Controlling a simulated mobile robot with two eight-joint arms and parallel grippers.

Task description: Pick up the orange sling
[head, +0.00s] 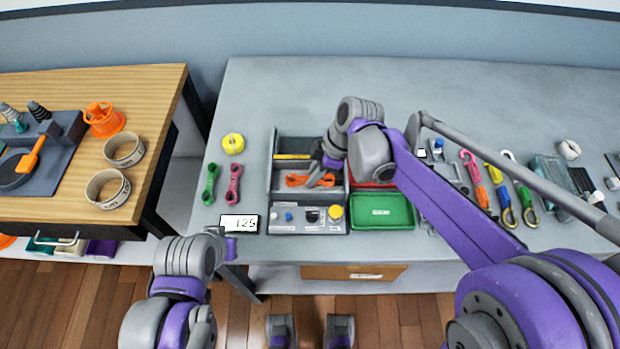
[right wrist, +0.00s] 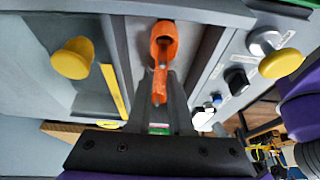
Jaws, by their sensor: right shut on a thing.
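The orange sling (head: 296,181) is in the front compartment of the grey tray box (head: 271,181). My right gripper (head: 317,180) reaches down over that compartment and is shut on the sling. In the right wrist view the orange sling (right wrist: 164,42) sticks out beyond the fingertips, with its lower part between the two dark fingers. Whether it touches the tray floor I cannot tell. My left gripper (head: 229,243) is at the table's front edge, near the small display; its finger opening is not clear.
A panel with knobs (head: 308,228) fronts the grey box. A green tray (head: 382,224) stands to its right, with a red tray (head: 370,183) behind. Green (head: 210,184) and pink (head: 234,183) slings and a yellow roll (head: 233,143) lie left. The back of the table is clear.

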